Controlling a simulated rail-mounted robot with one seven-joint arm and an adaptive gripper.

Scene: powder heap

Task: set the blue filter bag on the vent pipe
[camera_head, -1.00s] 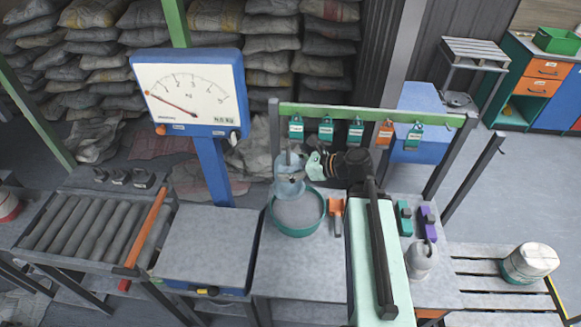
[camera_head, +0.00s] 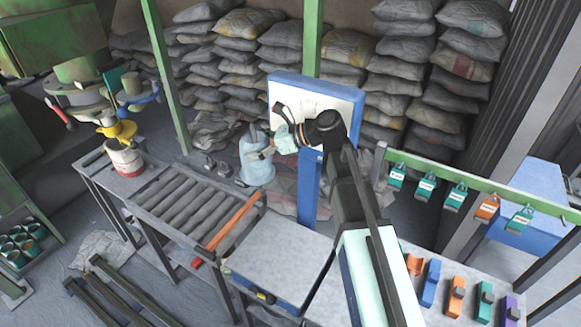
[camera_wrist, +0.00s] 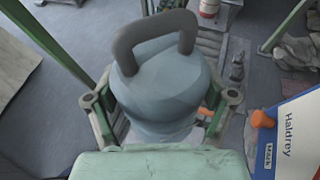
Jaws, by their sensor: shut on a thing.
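The blue filter bag (camera_head: 256,166) appears to be the light blue, rounded body with a thick grey loop handle in my gripper. In the wrist view the bag (camera_wrist: 162,75) fills the middle, with one finger on each side. My gripper (camera_head: 273,147) is shut on it and holds it raised, roughly upright, behind the far right end of the roller table. The bag's lower end is partly hidden in the wrist view. I cannot make out a vent pipe for certain in either view.
The dial scale (camera_head: 340,98) stands close to the right of the bag, behind my arm. The roller table (camera_head: 180,207) carries an orange bar (camera_head: 234,222). A red-and-white bucket (camera_head: 125,160) and green machinery (camera_head: 75,85) stand left. Stacked sacks (camera_head: 290,40) line the back.

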